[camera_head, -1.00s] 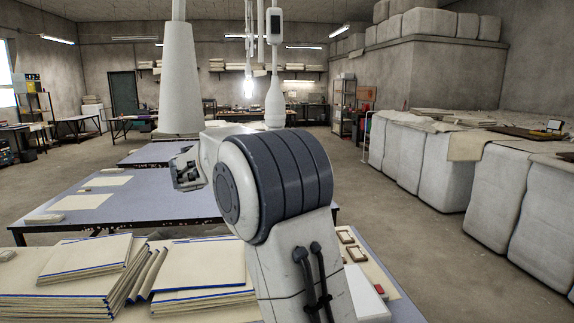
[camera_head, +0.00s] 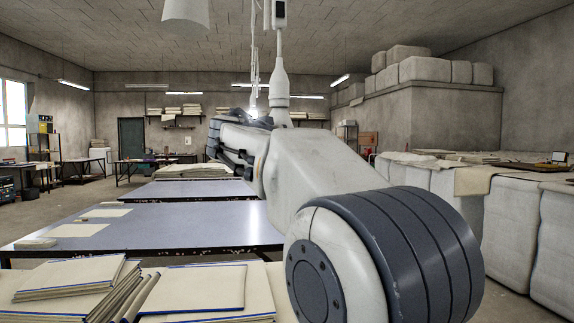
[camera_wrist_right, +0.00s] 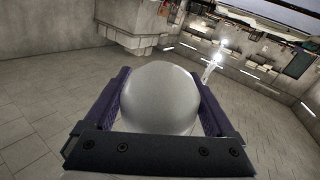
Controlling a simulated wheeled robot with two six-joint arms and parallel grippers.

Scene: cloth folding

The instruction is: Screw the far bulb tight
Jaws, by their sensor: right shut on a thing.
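A smooth grey rounded bulb (camera_wrist_right: 160,98) fills the middle of the right wrist view. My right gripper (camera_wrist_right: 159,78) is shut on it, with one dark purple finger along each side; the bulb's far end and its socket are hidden. In the head view my right arm reaches up and away, and the dark hand (camera_head: 232,143) is partly hidden behind its own links. A bright glow (camera_head: 258,114) shows just beyond the hand; I cannot tell which lamp it comes from. My left gripper is not in view.
A bottle-shaped white fitting (camera_head: 279,92) hangs close to the right arm, with cords beside it. A wide white hanging shape (camera_head: 185,12) is at upper left. Below are a blue-grey table (camera_head: 160,228) and stacked cloths (camera_head: 70,278). Wrapped bales (camera_head: 510,225) stand at right.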

